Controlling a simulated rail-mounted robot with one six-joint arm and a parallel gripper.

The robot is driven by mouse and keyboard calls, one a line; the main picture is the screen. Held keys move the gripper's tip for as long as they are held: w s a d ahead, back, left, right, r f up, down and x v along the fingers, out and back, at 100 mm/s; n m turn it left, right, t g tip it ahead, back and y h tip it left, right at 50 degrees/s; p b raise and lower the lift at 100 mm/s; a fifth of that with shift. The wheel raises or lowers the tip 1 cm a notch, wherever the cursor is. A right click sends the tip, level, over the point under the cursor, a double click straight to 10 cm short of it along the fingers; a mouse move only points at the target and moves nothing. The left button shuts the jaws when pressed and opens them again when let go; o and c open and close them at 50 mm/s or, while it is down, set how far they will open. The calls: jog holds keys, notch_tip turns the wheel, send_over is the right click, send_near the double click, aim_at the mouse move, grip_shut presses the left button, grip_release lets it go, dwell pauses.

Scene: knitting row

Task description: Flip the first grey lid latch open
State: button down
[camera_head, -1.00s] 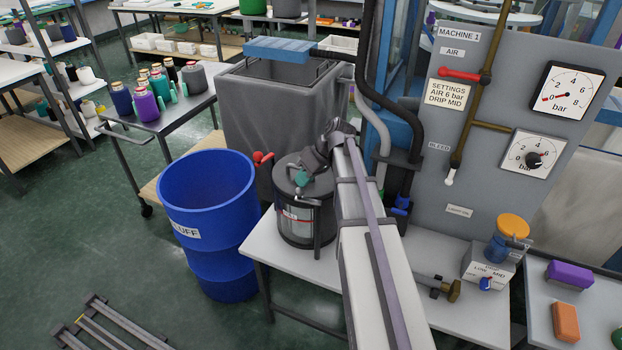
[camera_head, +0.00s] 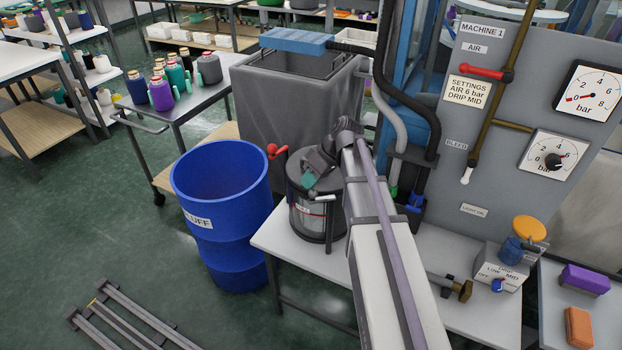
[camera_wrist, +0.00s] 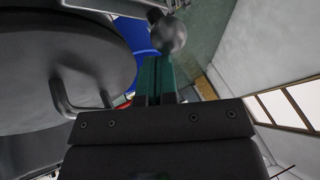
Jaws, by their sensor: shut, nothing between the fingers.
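A round pot (camera_head: 308,218) with a dark grey lid stands on the white table, partly hidden by my arm. In the wrist view the lid (camera_wrist: 40,65) fills the left side, with a grey loop handle (camera_wrist: 82,103) on it. My gripper (camera_head: 308,181) is over the lid's near left side in the head view. Its green fingers (camera_wrist: 155,80) are shut and empty. A grey ball-ended lever (camera_wrist: 167,35) shows at the fingertips in the wrist view, beside the lid's edge. It may be a lid latch; I cannot tell whether the fingers touch it.
A blue barrel (camera_head: 222,215) stands left of the pot. A red-handled part (camera_head: 277,151) sticks out just behind the pot. A grey bin (camera_head: 292,115) is behind. Hoses and the machine panel (camera_head: 500,150) stand to the right. The table (camera_head: 300,253) is bare in front.

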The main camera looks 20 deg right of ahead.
dwell(0.5)
jog(key=w, duration=0.1)
jog(key=w+r+p, duration=0.1)
jog(key=w, duration=0.1)
jog(key=w+r+p, duration=0.1)
jog(key=shift+w+r, duration=0.1)
jog(key=shift+w, duration=0.2)
jog(key=w+d+r+p, duration=0.3)
jog(key=r+p, duration=0.4)
jog(key=shift+w, duration=0.35)
jog(key=shift+f, duration=0.1)
